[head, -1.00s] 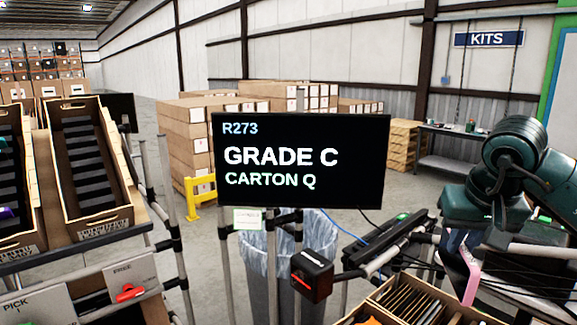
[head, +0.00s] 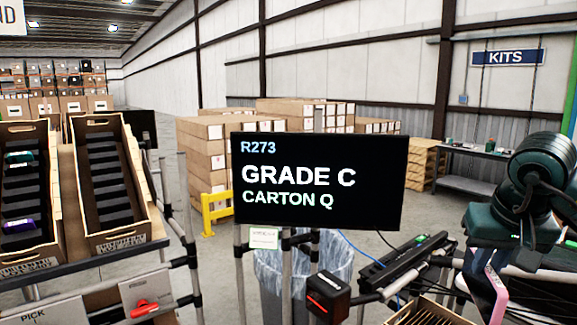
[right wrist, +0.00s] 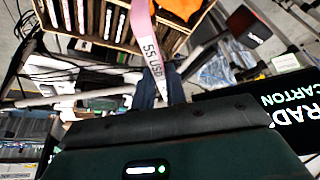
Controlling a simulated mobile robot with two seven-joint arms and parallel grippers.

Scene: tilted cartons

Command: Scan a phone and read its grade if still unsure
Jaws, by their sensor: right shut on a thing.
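The screen (head: 319,215) in the head view reads "R273", "GRADE C", "CARTON Q". Below it sits a small black scanner box (head: 327,297) with a red line on its face. My right gripper (head: 477,268) is at the right of the head view, to the right of the screen and scanner. It is shut on a thin pink phone (head: 495,293), seen nearly edge-on. In the right wrist view the pink phone (right wrist: 143,30) shows as a narrow strip with small print, only partly legible. My left gripper is out of view.
Two tilted cartons stand at left: one (head: 24,256) holds a green and a purple phone, the other (head: 128,225) looks empty of phones. A lined bin (head: 300,268) stands below the screen. A crate with dividers (head: 425,311) is at the bottom right.

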